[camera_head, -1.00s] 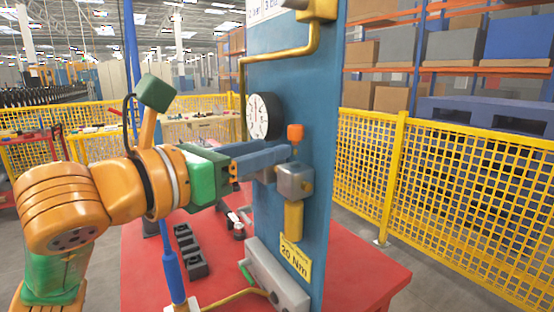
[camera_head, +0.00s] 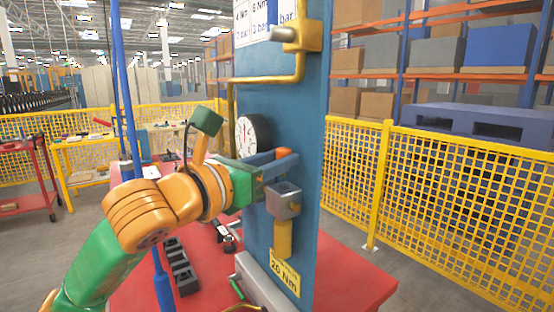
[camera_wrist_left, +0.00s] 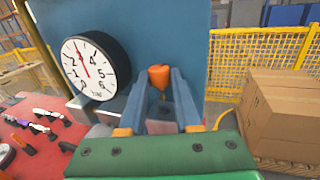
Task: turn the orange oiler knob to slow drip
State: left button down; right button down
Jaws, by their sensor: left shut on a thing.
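The orange oiler knob (camera_head: 282,152) shows only in part in the head view, above the grey oiler block (camera_head: 285,200) on the blue panel (camera_head: 300,110). My left gripper (camera_head: 284,160) is at the knob, its blue-grey fingers on either side of it and shut on it. In the left wrist view the knob (camera_wrist_left: 158,76) sits between the two fingertips (camera_wrist_left: 160,84), its top showing. The fingers hide its lower part. My right gripper is in neither view.
A white dial gauge (camera_head: 254,134) is on the panel just behind the left gripper; it also shows in the left wrist view (camera_wrist_left: 88,68). A brass pipe (camera_head: 270,80) runs above. A yellow 20 Nm label (camera_head: 285,273) is below. A yellow mesh fence (camera_head: 450,200) stands at right.

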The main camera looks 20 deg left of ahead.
pick_arm(q)
jog(key=shift+a+m+g+h, duration=0.15)
jog(key=shift+m+g+h, duration=0.3)
jog(key=shift+h, duration=0.35)
jog(key=shift+w+a+r+m+g+h+p, duration=0.15)
jog(key=shift+m+g+h, duration=0.15)
jog(key=shift+m+h, duration=0.2)
jog(key=shift+d+f+m+g+h+p, duration=0.15)
jog(key=shift+m+g+h, duration=0.15)
jog(key=shift+h, duration=0.2)
jog(key=m+g+h, duration=0.1)
jog(key=h+p, duration=0.1)
jog(key=m+g+h+p, duration=0.1)
jog(key=shift+w+a+r+m+g, duration=0.1)
jog(key=shift+a+r+m+g, duration=0.15)
jog(key=shift+m+g, duration=0.1)
jog(key=shift+w+f+m+g+h+p, duration=0.1)
jog(key=shift+f+m+g+h+p, duration=0.1)
jog(key=shift+m+g+h+p, duration=0.85)
jog(key=shift+f, duration=0.1)
jog(key=c, duration=0.9)
grip_release()
